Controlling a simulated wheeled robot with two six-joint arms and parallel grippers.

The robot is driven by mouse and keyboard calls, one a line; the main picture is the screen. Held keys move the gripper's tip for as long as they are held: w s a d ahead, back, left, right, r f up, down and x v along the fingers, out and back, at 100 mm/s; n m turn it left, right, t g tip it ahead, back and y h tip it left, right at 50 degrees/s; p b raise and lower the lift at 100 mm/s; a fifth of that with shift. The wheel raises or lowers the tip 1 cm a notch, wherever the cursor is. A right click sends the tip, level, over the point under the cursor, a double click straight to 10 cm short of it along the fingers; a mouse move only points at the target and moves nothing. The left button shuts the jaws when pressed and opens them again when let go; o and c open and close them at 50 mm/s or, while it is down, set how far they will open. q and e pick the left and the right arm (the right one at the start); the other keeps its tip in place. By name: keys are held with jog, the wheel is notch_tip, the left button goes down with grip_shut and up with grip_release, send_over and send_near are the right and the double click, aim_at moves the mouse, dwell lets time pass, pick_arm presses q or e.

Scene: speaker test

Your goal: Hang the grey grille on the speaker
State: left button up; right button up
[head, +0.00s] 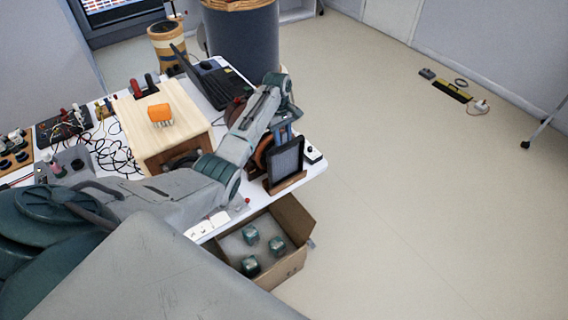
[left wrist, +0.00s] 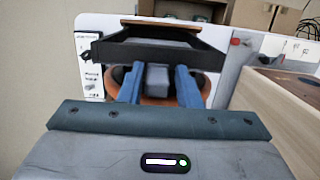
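The grey grille (head: 287,160), a dark-framed panel, stands nearly upright in a wooden stand (head: 286,184) near the table's right edge. In the left wrist view its dark frame (left wrist: 160,50) lies just beyond the fingers. My left gripper (head: 284,132) points down at the grille's top edge. In the left wrist view the blue fingers of this gripper (left wrist: 159,82) stand on either side of a small grey block (left wrist: 157,77); whether they touch it is unclear. The speaker (head: 160,115) is a light wooden cabinet; my arm partly hides its dark round front opening. My right gripper is not visible.
An orange block (head: 160,114) sits on the speaker. A laptop (head: 218,84) and tangled cables (head: 108,150) lie on the white table. A cardboard box (head: 293,222) with teal cubes stands below the front edge.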

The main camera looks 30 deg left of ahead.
pick_arm(q)
grip_shut()
jog(key=shift+r, duration=0.1)
jog(key=shift+r+p, duration=0.3)
jog(key=shift+r, duration=2.55)
